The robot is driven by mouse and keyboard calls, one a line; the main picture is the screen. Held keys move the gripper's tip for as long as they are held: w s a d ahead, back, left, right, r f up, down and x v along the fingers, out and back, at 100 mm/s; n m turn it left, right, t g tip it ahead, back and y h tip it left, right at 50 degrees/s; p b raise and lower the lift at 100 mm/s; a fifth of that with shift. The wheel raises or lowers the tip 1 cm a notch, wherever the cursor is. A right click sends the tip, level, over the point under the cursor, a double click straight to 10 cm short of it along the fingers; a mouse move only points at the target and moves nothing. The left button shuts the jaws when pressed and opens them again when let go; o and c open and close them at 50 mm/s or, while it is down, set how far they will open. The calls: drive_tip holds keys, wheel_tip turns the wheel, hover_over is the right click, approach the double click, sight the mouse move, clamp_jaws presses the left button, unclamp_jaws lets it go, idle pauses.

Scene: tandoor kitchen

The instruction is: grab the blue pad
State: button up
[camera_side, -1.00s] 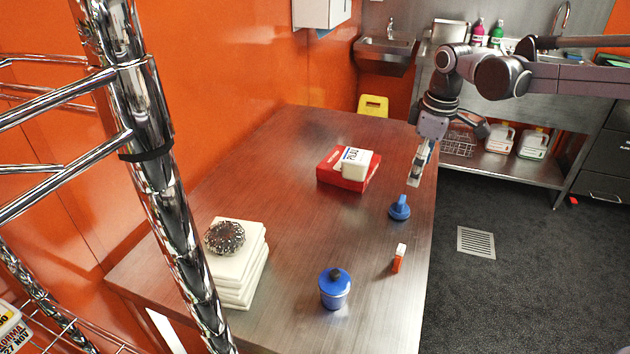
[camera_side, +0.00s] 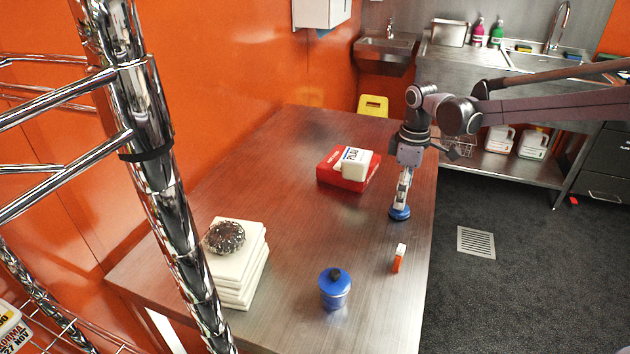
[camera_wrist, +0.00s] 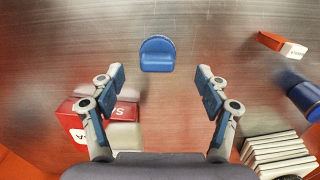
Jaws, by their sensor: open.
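The blue pad (camera_side: 400,213) lies on the metal table near its right edge in the side view, partly hidden behind my gripper (camera_side: 403,200). It shows whole in the wrist view (camera_wrist: 158,53), with a rounded base and a raised grip. My gripper (camera_wrist: 160,84) is open and empty. Its two fingers point down close above the pad in the side view. In the wrist view the pad lies just beyond the fingertips, centred between them. I cannot tell whether a finger touches it.
A red box (camera_side: 343,177) with a white block (camera_side: 357,160) on it stands left of the gripper. An orange-and-white small box (camera_side: 398,258), a blue lidded jar (camera_side: 335,290) and a stack of white slabs (camera_side: 240,270) with a wire scrubber (camera_side: 224,237) stand nearer the camera.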

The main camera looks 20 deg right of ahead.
drive_tip(key=shift+d+f, duration=0.15)
drive_tip(key=shift+f, duration=2)
drive_tip(key=c, duration=1.3)
drive_tip(key=shift+o, duration=0.2)
drive_tip(key=shift+r, duration=0.1)
